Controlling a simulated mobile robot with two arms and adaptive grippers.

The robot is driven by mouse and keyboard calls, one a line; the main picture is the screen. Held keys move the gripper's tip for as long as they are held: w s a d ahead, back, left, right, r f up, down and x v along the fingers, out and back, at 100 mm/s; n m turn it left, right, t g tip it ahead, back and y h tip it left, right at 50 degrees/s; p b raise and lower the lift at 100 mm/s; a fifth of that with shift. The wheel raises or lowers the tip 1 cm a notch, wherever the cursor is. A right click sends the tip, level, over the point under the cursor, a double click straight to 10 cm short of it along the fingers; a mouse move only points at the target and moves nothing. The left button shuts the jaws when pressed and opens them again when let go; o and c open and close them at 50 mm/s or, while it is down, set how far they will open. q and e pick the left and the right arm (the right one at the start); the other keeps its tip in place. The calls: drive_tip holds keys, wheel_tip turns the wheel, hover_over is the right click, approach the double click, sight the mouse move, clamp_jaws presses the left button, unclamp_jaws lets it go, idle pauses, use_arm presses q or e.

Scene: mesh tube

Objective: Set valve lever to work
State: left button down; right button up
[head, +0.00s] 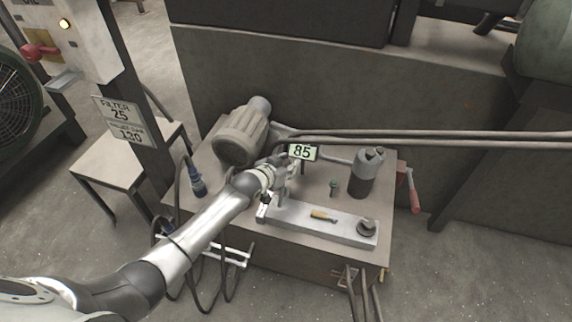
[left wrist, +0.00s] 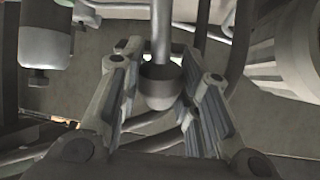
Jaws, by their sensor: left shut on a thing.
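A grey rod with a dark rounded knob (left wrist: 161,88), which looks like the valve lever, shows in the left wrist view. It comes in from the top and ends between the two fingers of my left gripper (left wrist: 166,68). The left gripper is shut on this lever. In the head view my left gripper (head: 284,180) is over the machine's top, just below the "85" display (head: 303,152). There the lever is mostly hidden by the hand. My right gripper is in neither view.
Hoses (head: 430,138) run off to the right. A red handle (head: 414,192) hangs at the block's right side.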

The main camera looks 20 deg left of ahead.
use_arm(q)
drive_tip(key=c, duration=1)
unclamp_jaws()
drive_tip(key=shift+w, duration=0.15)
drive_tip(key=shift+c, duration=0.2)
drive_tip(key=v, duration=1.2)
drive_tip(key=shift+f, duration=0.1)
